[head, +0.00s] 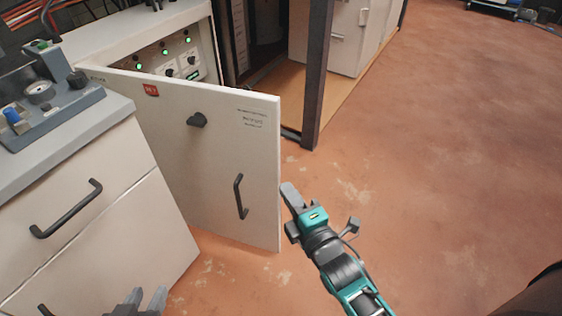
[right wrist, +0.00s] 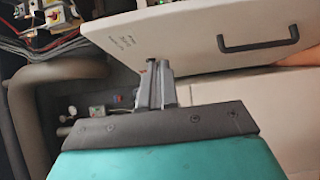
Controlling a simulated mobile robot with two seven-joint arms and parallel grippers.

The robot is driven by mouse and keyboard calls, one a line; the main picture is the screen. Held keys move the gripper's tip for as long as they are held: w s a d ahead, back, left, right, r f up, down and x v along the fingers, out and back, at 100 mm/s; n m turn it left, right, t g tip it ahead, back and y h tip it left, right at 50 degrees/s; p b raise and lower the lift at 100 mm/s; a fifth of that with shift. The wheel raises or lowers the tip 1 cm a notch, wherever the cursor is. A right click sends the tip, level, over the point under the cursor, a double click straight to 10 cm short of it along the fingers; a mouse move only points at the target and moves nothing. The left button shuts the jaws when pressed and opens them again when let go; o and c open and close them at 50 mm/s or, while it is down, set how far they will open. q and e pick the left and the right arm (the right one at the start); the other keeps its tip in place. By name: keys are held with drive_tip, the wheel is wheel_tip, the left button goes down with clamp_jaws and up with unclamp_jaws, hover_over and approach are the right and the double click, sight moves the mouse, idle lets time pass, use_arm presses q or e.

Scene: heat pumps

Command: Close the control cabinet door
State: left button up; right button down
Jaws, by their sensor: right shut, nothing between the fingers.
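The white control cabinet (head: 140,32) is at the upper left, with lit green lamps and knobs inside. Its white door (head: 215,165) stands wide open, swung out toward me, with a black latch knob (head: 197,120) and a black bar handle (head: 240,196). My right gripper (head: 289,192) is shut and empty, just right of the door's free edge. In the right wrist view its fingers (right wrist: 155,80) reach up to the door (right wrist: 190,42); I cannot tell whether they touch it. My left gripper (head: 146,297) is at the bottom edge, fingers apart and empty.
A white drawer unit (head: 110,220) with black handles stands at the left, close to the door, with a grey control box (head: 50,100) on top. A dark post (head: 318,75) rises behind the door. The reddish floor (head: 450,160) at the right is clear.

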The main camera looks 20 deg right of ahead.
drive_tip(key=b, duration=0.1)
approach(274, 149)
drive_tip(key=w+a, duration=0.3)
drive_tip(key=shift+w+d+b, duration=0.2)
drive_tip(key=shift+w+d, duration=0.2)
drive_tip(key=shift+w, duration=0.2)
drive_tip(key=shift+w+d+b, duration=0.2)
drive_tip(key=shift+w+d, duration=0.15)
drive_tip(key=shift+w, duration=0.25)
drive_tip(key=shift+w+d+r, duration=0.1)
drive_tip(key=shift+w+d, duration=0.2)
drive_tip(key=shift+w, duration=0.05)
drive_tip(key=shift+d, duration=0.1)
